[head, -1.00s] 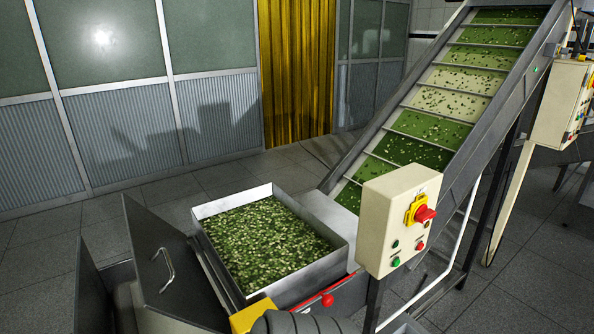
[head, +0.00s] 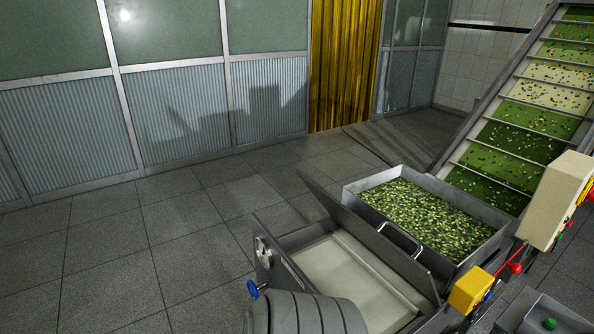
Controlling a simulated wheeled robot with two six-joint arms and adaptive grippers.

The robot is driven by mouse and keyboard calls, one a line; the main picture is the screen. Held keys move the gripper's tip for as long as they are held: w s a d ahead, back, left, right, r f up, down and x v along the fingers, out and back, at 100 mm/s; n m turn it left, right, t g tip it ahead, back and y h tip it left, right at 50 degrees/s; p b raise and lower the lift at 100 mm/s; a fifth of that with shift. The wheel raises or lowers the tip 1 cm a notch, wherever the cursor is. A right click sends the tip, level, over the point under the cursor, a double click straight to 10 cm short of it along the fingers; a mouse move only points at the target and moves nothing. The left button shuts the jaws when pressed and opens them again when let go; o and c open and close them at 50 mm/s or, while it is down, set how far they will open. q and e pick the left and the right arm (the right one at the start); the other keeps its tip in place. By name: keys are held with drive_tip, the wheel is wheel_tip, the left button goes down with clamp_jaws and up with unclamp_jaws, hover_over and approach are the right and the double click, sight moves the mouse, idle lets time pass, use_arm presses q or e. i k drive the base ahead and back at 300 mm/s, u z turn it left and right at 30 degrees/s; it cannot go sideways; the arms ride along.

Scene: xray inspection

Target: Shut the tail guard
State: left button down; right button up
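The tail guard (head: 350,222) is a dark grey metal panel with a bent bar handle (head: 400,240). It stands raised and tilted at the right side of the conveyor's tail, between the tail and the product tray. The tail is uncovered: a pale belt (head: 345,275) shows inside its grey metal frame. Neither of my grippers is in view.
A metal tray (head: 352,196) full of green pieces sits right of the guard, below the inclined belt (head: 530,115). A blue knob (head: 252,289) is at the tail's left. A yellow box (head: 470,290) and control box (head: 556,205) stand right. Left floor is clear.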

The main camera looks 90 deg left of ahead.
sight(407, 266)
drive_tip(key=u, duration=1.6)
